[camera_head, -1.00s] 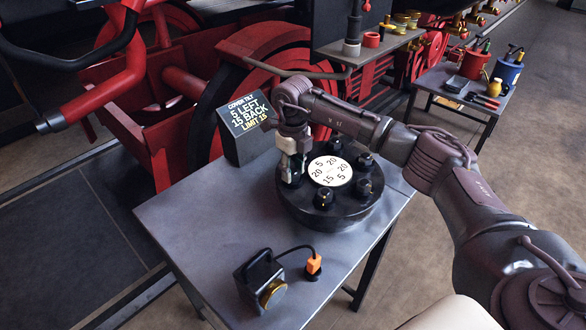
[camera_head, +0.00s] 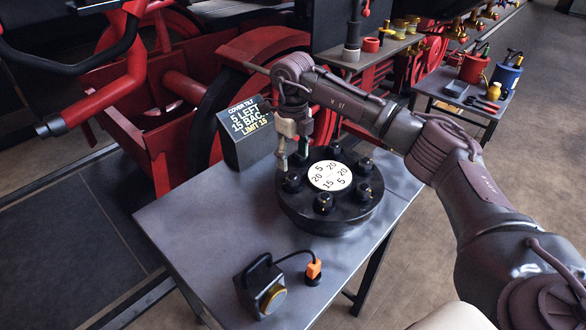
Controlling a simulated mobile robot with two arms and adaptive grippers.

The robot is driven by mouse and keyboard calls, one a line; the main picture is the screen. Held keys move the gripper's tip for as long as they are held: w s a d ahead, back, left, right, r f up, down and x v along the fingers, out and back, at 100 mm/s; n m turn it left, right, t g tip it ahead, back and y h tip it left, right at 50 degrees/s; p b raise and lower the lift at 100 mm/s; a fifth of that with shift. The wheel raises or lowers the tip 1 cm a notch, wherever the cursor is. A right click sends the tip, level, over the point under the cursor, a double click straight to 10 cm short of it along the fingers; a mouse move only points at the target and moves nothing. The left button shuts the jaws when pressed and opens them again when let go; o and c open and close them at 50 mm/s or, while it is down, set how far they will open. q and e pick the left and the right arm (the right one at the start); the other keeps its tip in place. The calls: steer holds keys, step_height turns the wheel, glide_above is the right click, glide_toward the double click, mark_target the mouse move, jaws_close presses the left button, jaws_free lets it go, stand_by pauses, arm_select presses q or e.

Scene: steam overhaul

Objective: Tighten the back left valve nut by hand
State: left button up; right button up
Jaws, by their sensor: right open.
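A round black valve cover (camera_head: 330,217) lies on the grey table, with several dark nuts around its rim and a white number disc (camera_head: 330,176) in the middle. The back left nut (camera_head: 300,158) is partly hidden behind my right gripper (camera_head: 292,161). That gripper points down with its fingers apart and empty, above the left rear of the cover. I cannot tell whether a fingertip touches the back left nut. My left gripper is out of view.
A sign (camera_head: 249,133) reading "COVER TILT 5 LEFT, 15 BAC..., LIMIT 15" stands behind the cover. A black box device (camera_head: 262,284) and an orange-topped plug (camera_head: 313,270) sit at the table's front. Red machinery stands close behind. The table's left part is clear.

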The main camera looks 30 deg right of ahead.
step_height(320, 180, up, 6)
stand_by(0.6)
